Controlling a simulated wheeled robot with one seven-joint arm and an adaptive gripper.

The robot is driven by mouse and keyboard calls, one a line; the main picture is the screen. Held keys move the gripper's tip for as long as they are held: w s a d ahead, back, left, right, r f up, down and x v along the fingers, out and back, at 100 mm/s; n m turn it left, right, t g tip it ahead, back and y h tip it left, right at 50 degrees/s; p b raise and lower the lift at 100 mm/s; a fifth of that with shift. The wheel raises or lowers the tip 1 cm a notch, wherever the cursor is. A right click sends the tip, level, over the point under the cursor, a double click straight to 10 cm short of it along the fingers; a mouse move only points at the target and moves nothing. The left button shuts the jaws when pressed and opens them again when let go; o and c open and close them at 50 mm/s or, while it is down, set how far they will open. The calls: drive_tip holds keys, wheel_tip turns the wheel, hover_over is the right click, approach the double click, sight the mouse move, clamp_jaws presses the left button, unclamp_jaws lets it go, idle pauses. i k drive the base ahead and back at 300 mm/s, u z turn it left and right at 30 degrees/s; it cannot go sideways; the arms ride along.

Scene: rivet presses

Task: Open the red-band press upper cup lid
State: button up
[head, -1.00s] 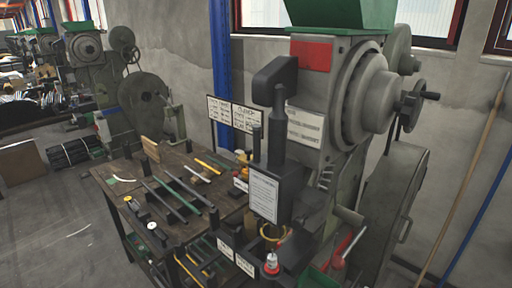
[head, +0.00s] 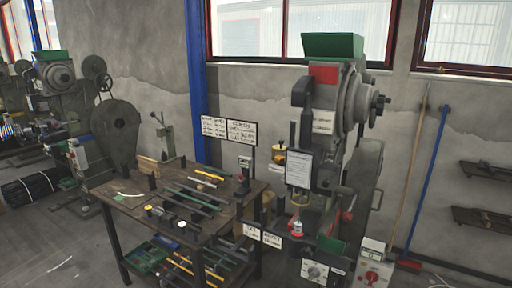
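The red-band press (head: 352,110) stands right of centre, grey, with a red band (head: 323,73) near its top and a green hopper (head: 333,45) above. A small amber cup-like part (head: 280,146) shows at its left side behind the white notice; its lid is too small to make out as open or shut. A lower yellowish ring-like part (head: 299,201) sits under the notice (head: 299,170). My gripper is not in view.
A dark workbench (head: 130,205) with rods and tools stands left of the press. A control box with a dial (head: 315,272) and a box with a red knob (head: 373,278) are at the front. Another press (head: 115,140) stands at the left.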

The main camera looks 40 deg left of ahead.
sight(279, 147)
drive_tip(key=k, duration=0.1)
drive_tip(key=u, duration=1)
